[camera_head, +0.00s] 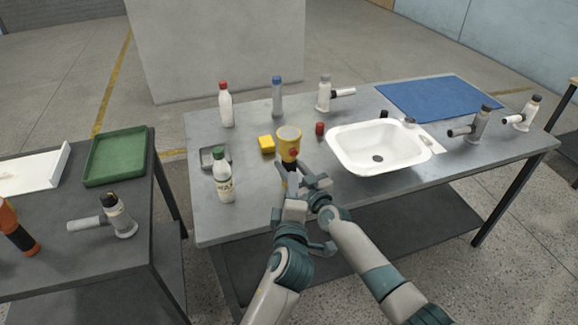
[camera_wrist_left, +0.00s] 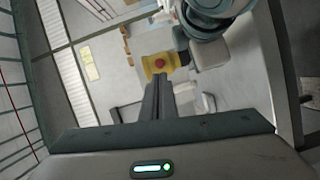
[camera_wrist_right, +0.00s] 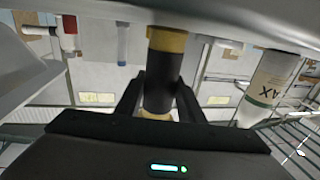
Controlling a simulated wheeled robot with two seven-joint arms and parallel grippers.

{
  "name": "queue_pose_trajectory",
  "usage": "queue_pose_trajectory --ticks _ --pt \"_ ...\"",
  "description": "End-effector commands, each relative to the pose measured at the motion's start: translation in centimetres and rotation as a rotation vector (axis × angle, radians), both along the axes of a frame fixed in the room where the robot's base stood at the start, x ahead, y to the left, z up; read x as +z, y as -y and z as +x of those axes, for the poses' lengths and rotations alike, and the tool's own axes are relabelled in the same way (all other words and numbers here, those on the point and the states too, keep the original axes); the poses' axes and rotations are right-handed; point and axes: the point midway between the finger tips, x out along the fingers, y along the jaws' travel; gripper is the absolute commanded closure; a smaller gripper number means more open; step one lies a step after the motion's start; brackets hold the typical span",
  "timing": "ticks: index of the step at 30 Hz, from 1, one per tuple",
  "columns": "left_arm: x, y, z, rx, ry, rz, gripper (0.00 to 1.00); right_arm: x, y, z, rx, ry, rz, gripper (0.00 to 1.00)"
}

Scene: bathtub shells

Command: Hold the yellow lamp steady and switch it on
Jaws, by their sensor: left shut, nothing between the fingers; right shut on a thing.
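The yellow lamp (camera_head: 289,140) is upright above the near part of the table, with its wide head up and a red button on its side. In the right wrist view, its black handle (camera_wrist_right: 160,88) is between the fingers of my right gripper (camera_wrist_right: 160,100), shut on it. My left gripper (camera_head: 289,182) is shut and empty, close to the lamp's near side. In the left wrist view its closed fingertips (camera_wrist_left: 161,76) point at the red button (camera_wrist_left: 160,63); I cannot tell whether they touch. The lamp's lower part is partly hidden by my grippers in the head view.
A white wax bottle (camera_head: 222,178) stands left of my grippers, with a yellow block (camera_head: 266,144) behind. A white basin (camera_head: 350,134) is to the right. Further bottles stand at the back, and a blue mat (camera_head: 430,97) lies far right.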

Motion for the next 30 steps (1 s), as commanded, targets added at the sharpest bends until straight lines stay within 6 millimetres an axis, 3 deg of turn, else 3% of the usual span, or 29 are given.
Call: queue_pose_trajectory --ticks 14,30 --pt "-0.2 0.5 0.2 -0.052 0.017 0.058 1.0 0.0 0.0 0.0 0.0 -0.001 0.0 0.92" --pt "-0.8 3.0 -0.2 -0.405 0.23 0.473 1.0 0.0 0.0 0.0 0.0 0.0 0.0 0.92"
